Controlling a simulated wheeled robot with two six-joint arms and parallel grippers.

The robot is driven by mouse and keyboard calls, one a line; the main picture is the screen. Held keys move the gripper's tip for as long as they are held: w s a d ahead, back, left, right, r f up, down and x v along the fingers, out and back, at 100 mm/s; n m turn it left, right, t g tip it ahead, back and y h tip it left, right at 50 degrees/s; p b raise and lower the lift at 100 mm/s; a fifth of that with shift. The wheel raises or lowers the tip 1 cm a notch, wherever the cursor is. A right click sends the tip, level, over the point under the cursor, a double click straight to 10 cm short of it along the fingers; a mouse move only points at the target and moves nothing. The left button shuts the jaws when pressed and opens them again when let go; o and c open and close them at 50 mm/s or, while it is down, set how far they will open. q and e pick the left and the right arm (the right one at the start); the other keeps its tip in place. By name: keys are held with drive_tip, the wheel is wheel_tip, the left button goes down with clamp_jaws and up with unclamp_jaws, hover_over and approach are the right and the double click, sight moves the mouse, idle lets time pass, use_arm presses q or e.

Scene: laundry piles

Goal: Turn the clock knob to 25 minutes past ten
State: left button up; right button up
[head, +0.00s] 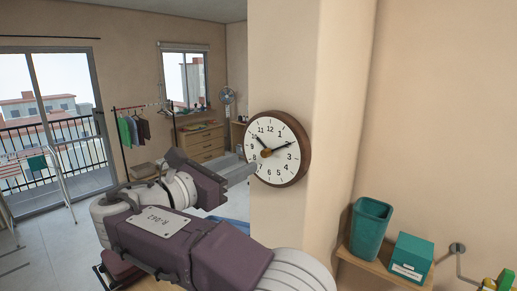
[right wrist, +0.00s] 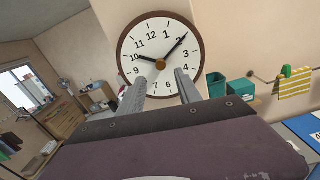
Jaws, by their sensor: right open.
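A round wall clock (head: 292,126) with a brown wooden rim and white face hangs on the wall column. It also shows in the right wrist view (right wrist: 151,27). Its short hand points at about 10 and its long hand at about 2. A brown knob (head: 266,153) sits at the centre; it shows between the fingers in the right wrist view (right wrist: 160,65). My right gripper (head: 252,167) is in front of the lower left of the clock. In the wrist view its fingers (right wrist: 160,76) are apart, one on each side of the knob, with nothing between them. My left gripper is not in view.
A shelf (head: 385,269) at right holds a teal bin (head: 370,228) and a teal box (head: 404,257). A drawer chest (head: 206,143), a fan (head: 227,96) and a clothes rack (head: 119,140) stand far back left.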

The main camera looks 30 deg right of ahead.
sight(263, 154)
drive_tip(key=p+x, duration=0.2)
drive_tip(key=x, duration=0.4)
drive_tip(key=shift+d+r, duration=0.15)
drive_tip(key=shift+d, duration=0.3)
drive_tip(key=shift+w+d, duration=0.2)
drive_tip(key=shift+d, duration=0.15)
drive_tip(key=shift+a, duration=0.1)
clamp_jaws()
